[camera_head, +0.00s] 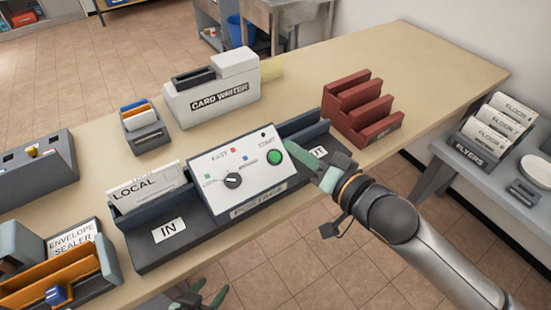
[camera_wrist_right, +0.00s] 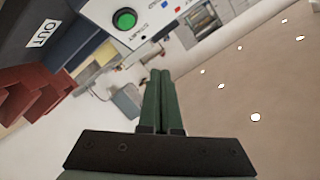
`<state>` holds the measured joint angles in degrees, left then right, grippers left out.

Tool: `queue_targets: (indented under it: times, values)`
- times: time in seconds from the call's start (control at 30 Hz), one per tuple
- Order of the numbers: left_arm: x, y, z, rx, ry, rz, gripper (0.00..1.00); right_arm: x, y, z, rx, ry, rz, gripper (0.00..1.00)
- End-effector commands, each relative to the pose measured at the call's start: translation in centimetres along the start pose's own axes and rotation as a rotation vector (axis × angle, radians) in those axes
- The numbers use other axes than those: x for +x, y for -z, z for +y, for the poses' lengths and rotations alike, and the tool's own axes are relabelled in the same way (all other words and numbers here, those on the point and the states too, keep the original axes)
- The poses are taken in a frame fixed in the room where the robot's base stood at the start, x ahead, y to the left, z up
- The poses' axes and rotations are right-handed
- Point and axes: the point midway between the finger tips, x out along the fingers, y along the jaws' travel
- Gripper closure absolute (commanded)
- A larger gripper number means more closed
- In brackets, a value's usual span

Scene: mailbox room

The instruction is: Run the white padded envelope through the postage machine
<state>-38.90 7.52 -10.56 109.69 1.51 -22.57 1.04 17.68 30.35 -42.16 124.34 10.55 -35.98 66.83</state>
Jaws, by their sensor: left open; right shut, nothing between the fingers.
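The postage machine (camera_head: 237,172) stands on the table with a dial (camera_head: 232,181), a green start button (camera_head: 274,157), an IN side (camera_head: 167,236) at left and an OUT side at right. A white envelope marked LOCAL (camera_head: 150,185) stands upright in the IN side's slot. My right gripper (camera_head: 325,178) is shut and empty, just right of the start button, partly covering the OUT label. In the right wrist view its fingers (camera_wrist_right: 163,75) are together, with the start button (camera_wrist_right: 124,18) beyond them. My left gripper (camera_head: 207,298) is open below the table's front edge, partly cut off.
A card writer (camera_head: 212,98) and a small grey card holder (camera_head: 146,133) stand behind the machine. A red stepped rack (camera_head: 362,110) is at right. The table's far right is clear.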

Motion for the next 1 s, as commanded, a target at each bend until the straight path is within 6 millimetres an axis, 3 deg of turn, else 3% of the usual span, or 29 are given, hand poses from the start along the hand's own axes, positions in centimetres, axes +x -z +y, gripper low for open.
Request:
queue_targets:
  times: [0.03, 0.37, 0.6, 1.0]
  values:
    - [0.9, -1.0, -0.1, 0.000, 0.000, 0.000, 0.35, 0.6, -0.8, 0.7, -0.002, 0.001, 0.001, 1.00]
    - [4.0, -4.4, -0.3, 0.000, 0.000, 0.000, 0.35, 3.5, -2.9, 2.8, -0.003, 0.002, 0.002, 1.00]
    - [4.3, -4.8, -0.3, 0.000, 0.000, -0.002, 0.35, 4.9, -3.7, 3.6, 0.000, 0.000, 0.000, 1.00]
    - [4.3, -4.7, -0.3, 0.000, 0.000, -0.001, 0.35, 5.3, -3.8, 3.8, -0.001, 0.001, 0.001, 1.00]
